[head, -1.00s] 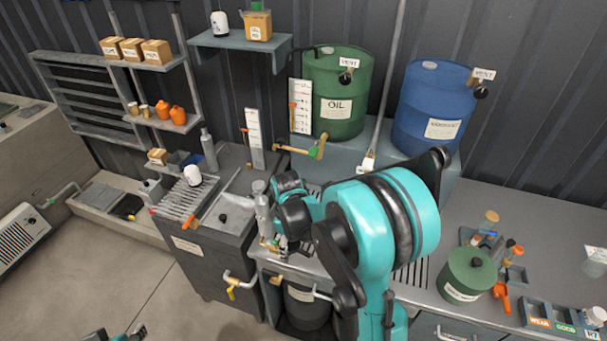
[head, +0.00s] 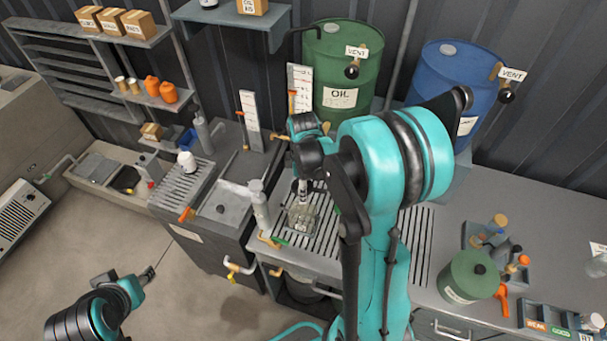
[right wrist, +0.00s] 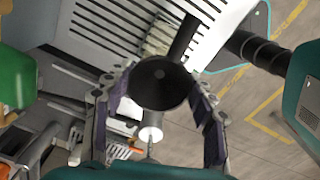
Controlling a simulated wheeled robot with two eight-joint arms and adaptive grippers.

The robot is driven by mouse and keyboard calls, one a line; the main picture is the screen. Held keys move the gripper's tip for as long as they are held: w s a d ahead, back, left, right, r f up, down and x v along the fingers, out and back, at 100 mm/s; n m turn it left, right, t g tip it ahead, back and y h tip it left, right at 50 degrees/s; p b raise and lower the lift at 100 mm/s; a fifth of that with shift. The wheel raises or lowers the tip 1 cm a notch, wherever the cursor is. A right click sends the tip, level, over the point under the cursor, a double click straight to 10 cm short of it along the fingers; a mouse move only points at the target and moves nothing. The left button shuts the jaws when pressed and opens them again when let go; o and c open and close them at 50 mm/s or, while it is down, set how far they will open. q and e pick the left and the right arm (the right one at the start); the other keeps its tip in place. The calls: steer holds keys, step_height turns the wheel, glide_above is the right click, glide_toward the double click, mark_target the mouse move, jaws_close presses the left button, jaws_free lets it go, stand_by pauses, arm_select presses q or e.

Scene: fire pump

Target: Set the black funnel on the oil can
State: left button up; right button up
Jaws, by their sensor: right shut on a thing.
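The black funnel (right wrist: 160,84) is between the fingers of my right gripper (right wrist: 160,112), its dark round mouth facing the wrist camera. In the head view, my right gripper (head: 302,188) is above the slotted bench top, and the funnel cannot be made out there. A clear, squarish container (head: 300,216) stands below the gripper, and a grey bottle (head: 260,205) stands left of it. I cannot tell whether either is the oil can. My left gripper (head: 146,276) is low at the left over the floor, away from everything; its finger opening is unclear.
A green oil drum (head: 343,75) and a blue drum (head: 440,85) stand behind my right arm. A sink unit (head: 222,215) is at the left. A green canister (head: 470,276) and a tray of small bottles (head: 475,237) stand at the right.

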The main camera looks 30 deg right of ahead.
mark_target(303, 207)
steer(key=shift+f, duration=0.2)
steer(key=shift+s+a+f+b, duration=0.25)
steer(key=shift+f+b, duration=0.2)
steer(key=shift+b, duration=0.15)
step_height(303, 207, down, 3)
steer(key=shift+w+d+b, duration=0.1)
steer(key=shift+d+b, duration=0.05)
steer(key=shift+b, duration=0.8)
steer(key=shift+f+b, duration=0.45)
steer(key=shift+f, duration=0.2)
steer(key=shift+f+b, duration=0.65)
steer(key=shift+b, duration=0.25)
steer(key=o, duration=0.8)
steer(key=shift+c, duration=0.2)
